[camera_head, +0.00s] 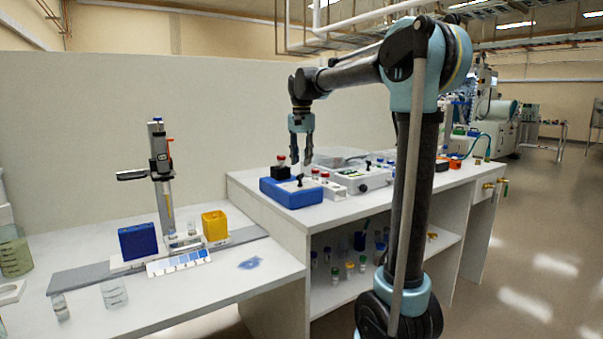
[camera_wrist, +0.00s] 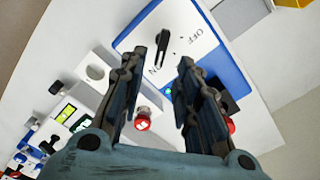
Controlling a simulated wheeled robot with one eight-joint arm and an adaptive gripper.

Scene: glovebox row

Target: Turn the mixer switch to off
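The mixer is a blue box with a white top (camera_head: 290,193) on the bench; its blue edge also shows in the wrist view (camera_wrist: 222,50). Its black switch (camera_wrist: 162,47) sits on the white face between the printed words OFF and ON. The switch's narrow end points toward ON. A small green light (camera_wrist: 168,95) shows near ON, partly beside a finger. My gripper (camera_head: 301,160) is above the mixer, fingers pointing down. In the wrist view my gripper (camera_wrist: 160,64) is open and empty, with the switch apart from both fingers.
A black holder with a red-capped vial (camera_head: 281,169) stands at the mixer's back left. Red-capped vials (camera_head: 320,175) and a white device (camera_head: 362,180) stand to the right. A lower bench (camera_head: 190,300) with a stand, blue and yellow boxes lies at left.

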